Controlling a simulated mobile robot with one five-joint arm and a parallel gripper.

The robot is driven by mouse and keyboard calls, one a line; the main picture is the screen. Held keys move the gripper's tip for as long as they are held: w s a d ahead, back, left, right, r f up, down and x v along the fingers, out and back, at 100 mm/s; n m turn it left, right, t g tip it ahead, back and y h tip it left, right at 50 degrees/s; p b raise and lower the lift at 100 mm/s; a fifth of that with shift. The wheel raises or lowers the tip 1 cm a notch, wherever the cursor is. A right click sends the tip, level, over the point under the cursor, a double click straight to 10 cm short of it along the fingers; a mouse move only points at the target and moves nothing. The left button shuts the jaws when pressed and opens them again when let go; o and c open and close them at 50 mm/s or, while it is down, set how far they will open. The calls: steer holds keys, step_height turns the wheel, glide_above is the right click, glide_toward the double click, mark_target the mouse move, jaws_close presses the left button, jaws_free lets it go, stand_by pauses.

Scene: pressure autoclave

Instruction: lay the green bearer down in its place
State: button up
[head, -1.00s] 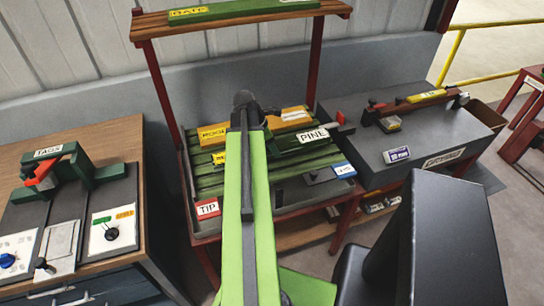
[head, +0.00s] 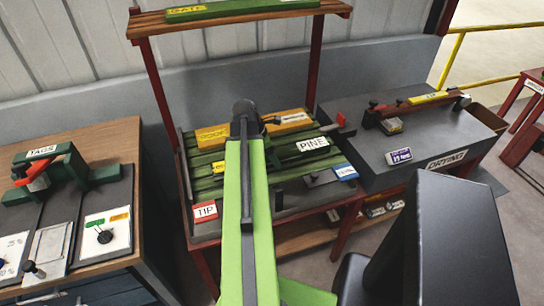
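A green bar (head: 240,9) with a yellow label lies along the top wooden shelf. Several green slats (head: 205,183) lie side by side on the red-framed bench below, one near a PINE label (head: 312,144). I cannot tell which green piece is the bearer. An orange board (head: 212,134) lies across the back of the bench, partly behind my arm. My gripper (head: 247,118) is over the back of this bench, at the far end of my lime-green arm. My arm hides its fingers and anything between them.
A TIP label (head: 205,211) and a blue label (head: 345,171) mark the bench's front. A grey DRYING block (head: 440,135) with a red-ended bar stands at right. A wooden TAGS bench (head: 105,150) with a green-framed press stands at left. Red posts carry the overhead shelf (head: 240,24).

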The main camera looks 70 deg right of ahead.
steer(key=shift+r+p, duration=0.3)
steer(key=p+v, duration=1)
steer(key=v, duration=0.1)
steer(key=shift+w+a+r+p, duration=0.2)
steer(key=shift+r+p, duration=0.05)
steer(key=shift+p, duration=0.1)
